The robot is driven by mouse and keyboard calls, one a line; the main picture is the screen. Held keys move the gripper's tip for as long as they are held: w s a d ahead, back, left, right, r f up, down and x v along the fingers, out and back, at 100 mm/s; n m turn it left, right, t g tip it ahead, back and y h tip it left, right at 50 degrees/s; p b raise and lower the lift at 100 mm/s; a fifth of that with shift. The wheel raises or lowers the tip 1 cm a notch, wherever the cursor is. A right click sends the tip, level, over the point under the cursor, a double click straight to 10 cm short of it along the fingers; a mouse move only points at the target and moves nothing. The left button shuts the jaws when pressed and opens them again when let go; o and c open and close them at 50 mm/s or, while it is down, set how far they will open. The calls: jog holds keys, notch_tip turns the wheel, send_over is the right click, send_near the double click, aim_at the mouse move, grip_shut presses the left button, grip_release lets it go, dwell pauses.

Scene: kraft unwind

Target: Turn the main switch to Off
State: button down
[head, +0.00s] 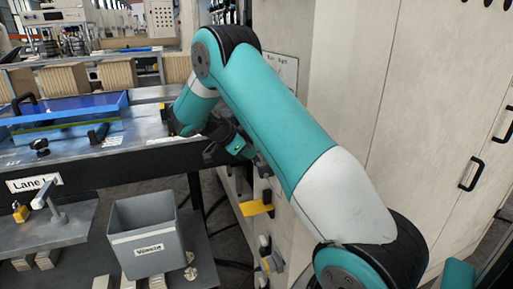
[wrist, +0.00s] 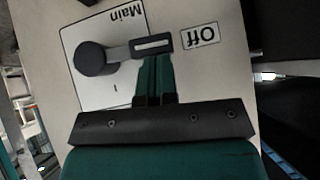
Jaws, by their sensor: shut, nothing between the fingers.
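The main switch (wrist: 92,58) shows in the wrist view as a round dark knob on a white plate labelled "Main" (wrist: 125,14). Its lever (wrist: 153,44), with a pale slotted end, reaches right from the knob. The lever's end points toward the "Off" label (wrist: 200,37), a little short of it. My gripper (wrist: 155,58) is shut, its teal fingers together and empty. The fingertips are right at the lower edge of the lever's end; I cannot tell whether they touch it. In the head view my gripper (head: 238,146) is partly hidden and the switch is not visible.
A steel bench (head: 150,152) with a blue tray (head: 65,108) stands at the left. A grey "Waste" bin (head: 148,235) is below it. Yellow handles (head: 257,208) stick out under my arm. Tall pale cabinets (head: 420,110) close off the right.

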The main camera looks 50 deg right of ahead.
jog(key=shift+w+f, duration=0.15)
jog(key=shift+f, duration=0.15)
dwell(0.5)
jog(key=w+a+r+n+t+y+p, duration=0.25)
jog(key=a+r+n, duration=0.55)
jog(key=a+r, duration=0.5)
jog(key=s+a+r+n+y, duration=0.1)
jog(key=s+a+n+y, duration=0.9)
jog(key=s+a+n, duration=1.3)
jog(key=s+a+t, duration=0.1)
jog(key=s+a, duration=0.1)
jog(key=s, duration=0.4)
jog(key=shift+a+b, duration=0.3)
